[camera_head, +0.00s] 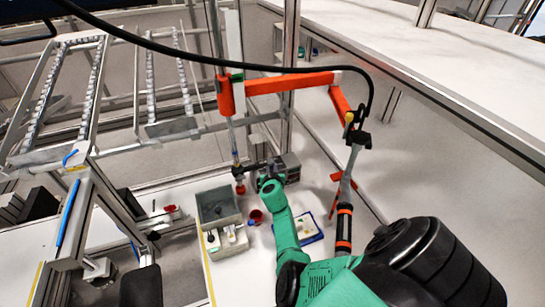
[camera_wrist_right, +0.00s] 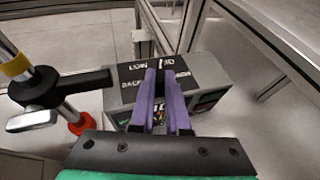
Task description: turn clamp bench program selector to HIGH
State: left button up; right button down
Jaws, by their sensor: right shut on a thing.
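The clamp bench's grey box (camera_head: 291,168) stands at the back of the white worktop in the head view. In the wrist view the grey box (camera_wrist_right: 205,75) carries a black label plate (camera_wrist_right: 131,73) with white lettering. "LOW" reads at its upper left; other words are partly covered. My right gripper (camera_wrist_right: 160,76) has its purple fingers close together at the plate, shut on the program selector. In the head view my right gripper (camera_head: 271,172) reaches the box from the front. My left gripper is out of view.
A metal rod with a black clamp arm (camera_wrist_right: 60,88) and a red end (camera_wrist_right: 81,123) stands left of the box. A grey bin (camera_head: 218,208), a red cup (camera_head: 256,217) and a blue-edged tray (camera_head: 308,228) lie nearby. An orange arm (camera_head: 290,83) spans above.

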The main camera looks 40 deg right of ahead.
jog(key=shift+w+a+r+m+g+h, duration=0.15)
jog(key=shift+w+m+g+h, duration=0.15)
jog(key=shift+m+g+h, duration=0.3)
jog(key=shift+w+m+g+h+b, duration=0.15)
jog(key=shift+m+g+h+b, duration=0.15)
jog(key=shift+m+b, duration=0.3)
jog(key=shift+a+f+m+g+h+b, duration=0.1)
jog(key=shift+f+m+g+h+b, duration=0.15)
jog(key=shift+m+g+h+b, duration=0.5)
jog(key=shift+r+m+g, duration=0.2)
jog(key=shift+m+g, duration=0.05)
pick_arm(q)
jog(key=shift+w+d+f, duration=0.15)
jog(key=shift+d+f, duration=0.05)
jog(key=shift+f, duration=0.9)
pick_arm(e)
jog(key=c, duration=0.9)
grip_release()
jog(key=shift+w, duration=0.1)
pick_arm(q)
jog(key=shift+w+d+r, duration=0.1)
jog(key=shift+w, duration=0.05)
pick_arm(e)
jog(key=shift+w+f, duration=0.1)
jog(key=shift+f, duration=0.15)
